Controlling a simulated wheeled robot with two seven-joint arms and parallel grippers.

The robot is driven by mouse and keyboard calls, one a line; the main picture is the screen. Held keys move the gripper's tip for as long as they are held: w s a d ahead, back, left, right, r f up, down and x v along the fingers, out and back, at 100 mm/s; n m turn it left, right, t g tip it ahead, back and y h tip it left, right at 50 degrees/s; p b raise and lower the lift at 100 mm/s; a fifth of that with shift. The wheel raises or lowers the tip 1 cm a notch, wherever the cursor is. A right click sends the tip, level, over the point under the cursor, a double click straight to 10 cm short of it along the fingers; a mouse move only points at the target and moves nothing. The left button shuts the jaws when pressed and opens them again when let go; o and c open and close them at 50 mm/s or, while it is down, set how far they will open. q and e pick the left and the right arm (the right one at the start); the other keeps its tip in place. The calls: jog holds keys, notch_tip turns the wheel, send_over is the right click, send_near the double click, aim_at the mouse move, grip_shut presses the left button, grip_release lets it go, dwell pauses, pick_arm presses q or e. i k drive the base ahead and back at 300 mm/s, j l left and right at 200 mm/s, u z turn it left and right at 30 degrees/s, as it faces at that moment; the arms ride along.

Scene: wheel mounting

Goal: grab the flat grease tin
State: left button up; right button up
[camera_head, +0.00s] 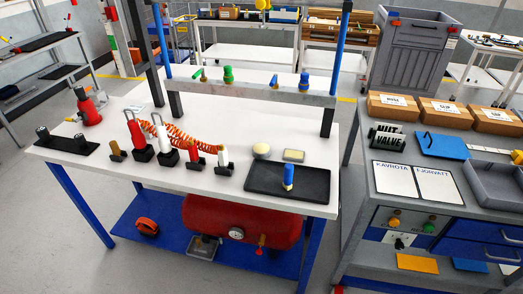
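A small round, flat, cream-coloured thing (261,151), which looks like the flat grease tin, lies on the white table (215,185), right of the middle. Neither of my grippers is in view. The label of the round thing is too small to read.
Several upright tools with an orange coiled hose (185,140) stand left of the round thing. A raised bar with fittings (250,92) crosses behind it, between dark posts. A red jack (87,107) stands far left. A grey workbench (365,205) with boxes is close on the right.

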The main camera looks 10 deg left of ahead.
aim_at(259, 150)
jog(key=i+l, duration=0.15)
jog(key=l, duration=0.25)
jog(key=i+l, duration=0.15)
jog(key=l, duration=0.2)
jog(key=i+l+u, duration=0.1)
jog(key=l, duration=0.3)
jog(key=i+l, duration=0.2)
jog(key=l, duration=0.2)
